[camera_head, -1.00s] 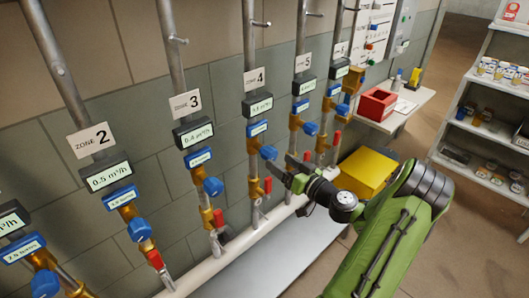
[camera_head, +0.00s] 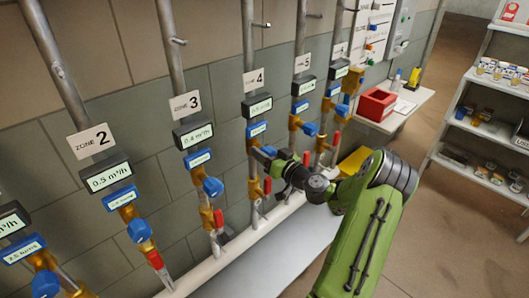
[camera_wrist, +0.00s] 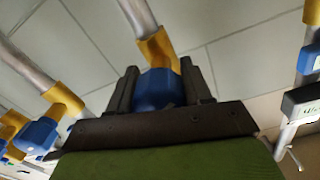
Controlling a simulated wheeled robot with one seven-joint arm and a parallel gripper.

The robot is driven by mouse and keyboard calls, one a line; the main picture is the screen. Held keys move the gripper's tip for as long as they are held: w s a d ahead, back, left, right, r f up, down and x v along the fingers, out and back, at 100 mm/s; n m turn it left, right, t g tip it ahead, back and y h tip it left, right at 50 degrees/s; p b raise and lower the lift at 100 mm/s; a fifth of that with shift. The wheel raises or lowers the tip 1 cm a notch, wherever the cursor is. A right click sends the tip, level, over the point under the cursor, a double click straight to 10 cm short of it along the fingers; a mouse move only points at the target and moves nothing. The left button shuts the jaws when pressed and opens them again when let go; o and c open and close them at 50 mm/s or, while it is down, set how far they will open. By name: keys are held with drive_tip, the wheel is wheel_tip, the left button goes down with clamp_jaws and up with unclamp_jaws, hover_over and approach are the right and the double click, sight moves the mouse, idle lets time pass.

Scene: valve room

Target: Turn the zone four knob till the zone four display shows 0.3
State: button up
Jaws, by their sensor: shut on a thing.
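The zone four sign (camera_head: 254,80) hangs on a pipe in the middle of the head view. Below it is the zone four display (camera_head: 258,106), dark-framed with a pale face; its digits are too small to read surely. My gripper (camera_head: 265,155) is at the zone four valve, just under a blue label. In the wrist view the blue zone four knob (camera_wrist: 156,88) sits between both dark fingers, which are shut on it. The knob is still joined to the brass valve body (camera_wrist: 157,50). In the head view my gripper mostly hides the knob.
The zone three knob (camera_head: 213,187) and zone two knob (camera_head: 139,230) stand to the left. Another blue knob (camera_head: 311,129) is close on the right. A red-handled valve (camera_head: 267,186) is just below my gripper. A red bin (camera_head: 377,104) sits on a shelf at the right.

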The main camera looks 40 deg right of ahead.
drive_tip(key=shift+c, duration=0.4)
drive_tip(key=m, duration=0.4)
drive_tip(key=shift+m+p, duration=0.9)
drive_tip(key=shift+m, duration=1.3)
drive_tip(key=shift+f, duration=0.1)
drive_tip(key=o, duration=1)
drive_tip(key=shift+s, duration=0.1)
drive_tip(key=s, duration=1.5)
drive_tip(key=shift+s+r, duration=0.2)
drive_tip(key=shift+s, duration=0.15)
